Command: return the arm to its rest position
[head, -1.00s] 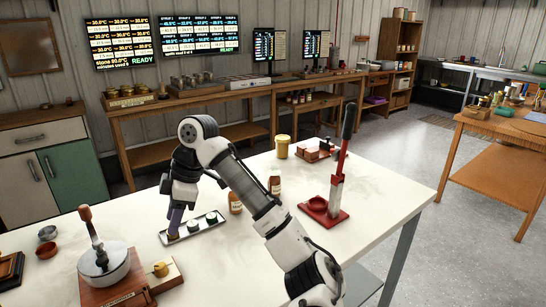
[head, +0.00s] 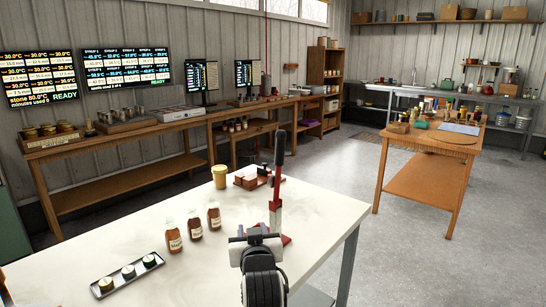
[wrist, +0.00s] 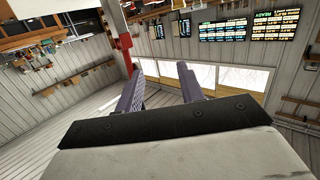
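My arm (head: 262,282) shows at the bottom middle of the head view, its black and white links standing near the front of the white table (head: 330,213). My gripper (wrist: 160,78) shows in the wrist view with its two fingers spread apart and nothing between them. It faces the wall and windows, and the picture is tilted.
A tray (head: 109,288) with several small round pieces, brown bottles (head: 173,236) and a yellow jar (head: 219,177) stand on the white table. A wooden table (head: 424,180) stands at the right. The floor (head: 335,157) between the tables is clear.

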